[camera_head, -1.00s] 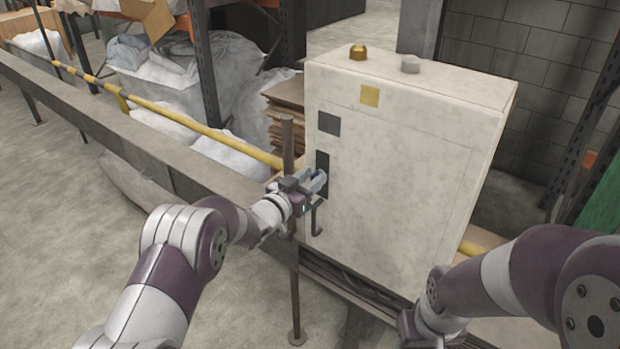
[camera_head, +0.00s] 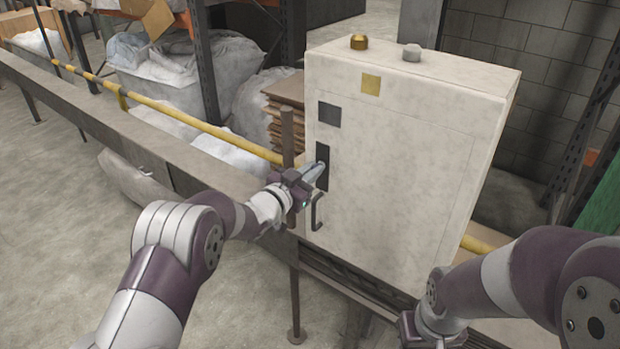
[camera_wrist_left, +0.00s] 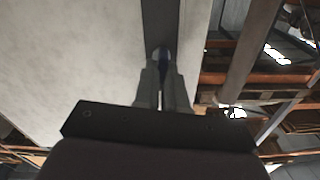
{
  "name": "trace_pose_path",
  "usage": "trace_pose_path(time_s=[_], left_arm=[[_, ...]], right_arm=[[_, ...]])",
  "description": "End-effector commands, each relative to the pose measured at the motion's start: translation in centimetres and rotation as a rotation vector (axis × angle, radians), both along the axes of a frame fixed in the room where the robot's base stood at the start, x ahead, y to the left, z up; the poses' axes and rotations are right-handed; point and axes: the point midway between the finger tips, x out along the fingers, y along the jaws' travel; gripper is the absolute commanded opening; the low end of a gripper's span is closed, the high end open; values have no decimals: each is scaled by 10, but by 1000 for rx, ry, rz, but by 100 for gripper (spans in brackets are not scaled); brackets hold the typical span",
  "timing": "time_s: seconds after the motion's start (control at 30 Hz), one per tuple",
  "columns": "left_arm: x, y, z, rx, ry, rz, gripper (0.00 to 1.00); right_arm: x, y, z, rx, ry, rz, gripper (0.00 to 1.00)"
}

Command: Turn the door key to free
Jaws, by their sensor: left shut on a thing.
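The pale cabinet (camera_head: 410,160) has a dark upright lock plate (camera_head: 322,168) near its left edge, with a dark hooked handle (camera_head: 316,212) below it. My left gripper (camera_head: 318,168) reaches this plate from the left, its fingers pointing at the cabinet face. In the left wrist view, the two fingers (camera_wrist_left: 161,75) close on a small dark bluish piece, which appears to be the door key (camera_wrist_left: 160,53), in front of the dark strip. The fingers hide most of the key, so its angle cannot be told. My right arm is at lower right, its gripper end mostly cut off.
A rusty upright post (camera_head: 289,135) stands just left of the cabinet, close to my left wrist. A yellow rail (camera_head: 200,127) and a grey beam (camera_head: 130,135) run behind my left arm. A brass knob (camera_head: 359,42) and grey knob (camera_head: 411,51) top the cabinet.

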Motion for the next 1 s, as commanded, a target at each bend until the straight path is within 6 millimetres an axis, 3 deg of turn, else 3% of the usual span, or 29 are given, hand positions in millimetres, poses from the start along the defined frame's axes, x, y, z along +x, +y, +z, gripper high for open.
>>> trace_pose_path(time_s=[0.03, 1.0], left_arm=[[0, -1, -5, 30, -28, -1, 0], [-4, -5, -10, 773, -567, 2, 0]], right_arm=[[0, 0, -13, 0, 0, 0, 43], [0, 0, -139, 0, 0, 0, 43]])
